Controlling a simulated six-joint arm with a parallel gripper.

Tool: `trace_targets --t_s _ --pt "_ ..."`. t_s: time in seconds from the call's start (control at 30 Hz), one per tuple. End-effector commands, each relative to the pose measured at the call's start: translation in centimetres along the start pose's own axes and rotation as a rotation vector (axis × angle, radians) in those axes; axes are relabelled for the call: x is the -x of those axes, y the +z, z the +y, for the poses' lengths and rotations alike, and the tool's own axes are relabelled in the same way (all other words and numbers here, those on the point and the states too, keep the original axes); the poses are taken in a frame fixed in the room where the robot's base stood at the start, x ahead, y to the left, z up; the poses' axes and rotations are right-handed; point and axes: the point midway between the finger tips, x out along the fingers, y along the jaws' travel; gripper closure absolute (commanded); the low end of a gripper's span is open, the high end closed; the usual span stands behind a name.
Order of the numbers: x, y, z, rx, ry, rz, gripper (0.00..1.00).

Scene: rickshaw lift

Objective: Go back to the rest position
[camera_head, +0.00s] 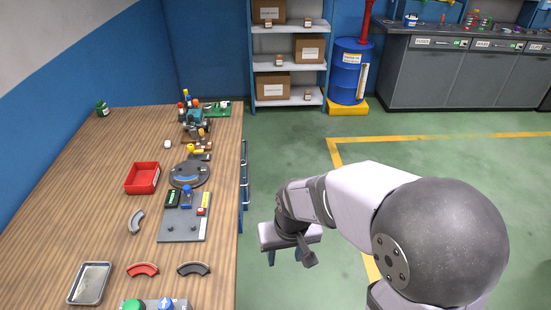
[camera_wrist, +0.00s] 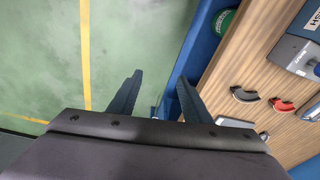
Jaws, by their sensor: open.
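My gripper (camera_wrist: 158,100) shows in the wrist view with its two dark fingers spread apart and nothing between them. Below it in that view are the green floor and the blue edge of the workbench. In the head view my arm reaches in from the lower right. My gripper's dark end (camera_head: 307,257) points down beside the right edge of the wooden workbench (camera_head: 85,210), apart from the things on it.
The bench holds a red tray (camera_head: 142,178), a grey board (camera_head: 182,224), a metal tray (camera_head: 90,283), a red curved piece (camera_head: 142,270) and a dark curved piece (camera_head: 194,269). Blue drawers with handles (camera_head: 244,175) line its right side. Open floor (camera_head: 290,150) lies beyond the arm.

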Motion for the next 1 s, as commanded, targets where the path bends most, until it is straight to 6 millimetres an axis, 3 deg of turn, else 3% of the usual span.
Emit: trace_targets --t_s 0.17,0.33,0.47,0.6,0.83,1.0 --pt "-1.0 5.7 1.0 0.114 0.015 -0.145 0.56" --pt "0.0 11.1 4.1 0.055 0.021 -0.217 0.56" --pt "1.0 11.7 6.3 -0.048 0.025 -0.179 0.56" --pt "1.8 11.0 7.9 -0.120 0.031 -0.138 0.56" --pt "1.7 11.0 8.3 -0.142 0.033 -0.136 0.56" --pt "0.3 11.2 8.3 -0.141 0.033 -0.136 0.56"
